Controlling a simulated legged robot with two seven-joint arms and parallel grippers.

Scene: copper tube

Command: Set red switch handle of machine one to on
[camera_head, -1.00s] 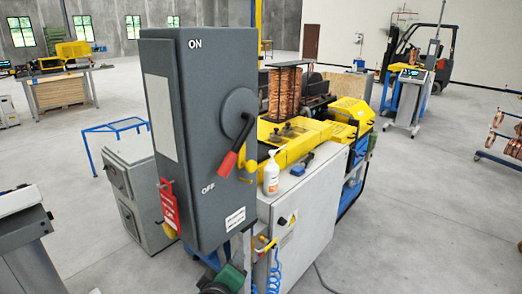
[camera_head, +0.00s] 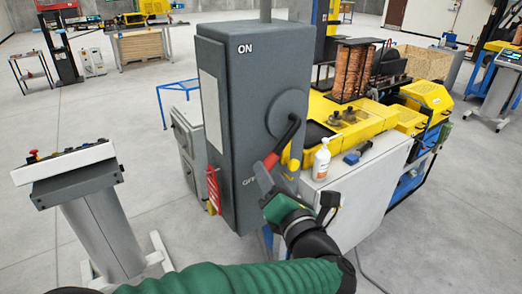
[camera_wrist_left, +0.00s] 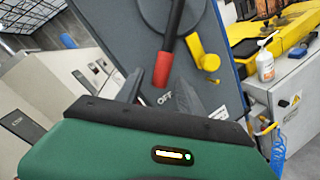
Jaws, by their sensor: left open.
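The machine's tall grey switch box (camera_head: 225,110) has ON at its top and OFF lower down. Its black lever (camera_head: 288,134) slants down from a round hub to the red switch handle (camera_head: 271,160), near OFF. My left gripper (camera_head: 265,176) is open just below the red handle. The left wrist view shows the red handle (camera_wrist_left: 163,69) at the opening between the two dark fingers of my left gripper (camera_wrist_left: 158,82), above OFF. I cannot tell whether they touch. My right gripper is out of view.
A yellow knob (camera_head: 293,165) sits beside the handle. A red tag (camera_head: 213,188) hangs on the box's left side. A control stand (camera_head: 95,215) stands left, with open floor between.

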